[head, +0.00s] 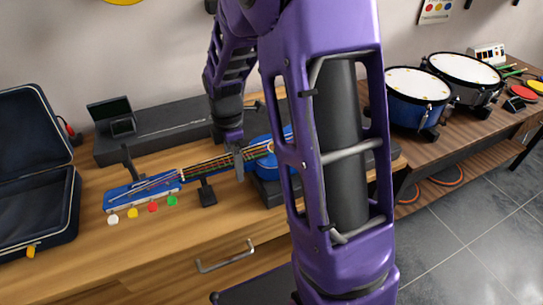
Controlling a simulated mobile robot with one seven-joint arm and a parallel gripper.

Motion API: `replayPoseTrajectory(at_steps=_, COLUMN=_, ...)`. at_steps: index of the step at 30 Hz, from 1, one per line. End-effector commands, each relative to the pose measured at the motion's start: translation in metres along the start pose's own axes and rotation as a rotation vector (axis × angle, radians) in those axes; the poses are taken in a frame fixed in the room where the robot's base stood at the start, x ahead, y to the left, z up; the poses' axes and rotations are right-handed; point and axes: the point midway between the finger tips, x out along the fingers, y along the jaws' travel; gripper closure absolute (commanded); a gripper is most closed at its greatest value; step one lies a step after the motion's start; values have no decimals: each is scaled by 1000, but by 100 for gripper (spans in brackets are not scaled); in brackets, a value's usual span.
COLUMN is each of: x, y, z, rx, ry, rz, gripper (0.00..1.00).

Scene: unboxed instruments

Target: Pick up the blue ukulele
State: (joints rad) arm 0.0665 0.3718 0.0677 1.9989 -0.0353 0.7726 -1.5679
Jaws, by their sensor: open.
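The blue ukulele (259,151) lies across black supports on the wooden bench, with its long neck pointing left and its headstock at the left end. Coloured tuning pegs hang along the headstock's near edge. Part of its body is hidden behind my purple arm. My gripper (239,168) points down at the neck, close to where it meets the body. The fingers are small in the picture, and I cannot tell whether they touch the neck. My gripper is open.
An open dark case (38,165) stands at the left of the bench. A long black box (165,128) lies behind the ukulele. Blue and dark drums (416,97) stand on a separate table at right. The bench front has a drawer handle (225,258).

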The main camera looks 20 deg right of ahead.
Motion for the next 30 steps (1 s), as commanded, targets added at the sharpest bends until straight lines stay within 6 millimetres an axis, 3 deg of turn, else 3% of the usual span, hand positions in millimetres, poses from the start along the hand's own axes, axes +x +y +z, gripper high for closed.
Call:
replayPoseTrajectory(at_steps=5, x=0, y=0, z=0, rx=0, ry=0, rz=0, gripper=14)
replayPoseTrajectory(at_steps=20, x=-1, y=0, z=0, rx=0, ry=0, rz=1, gripper=100)
replayPoseTrajectory(at_steps=30, x=-10, y=1, z=0, rx=0, ry=0, rz=5, gripper=100)
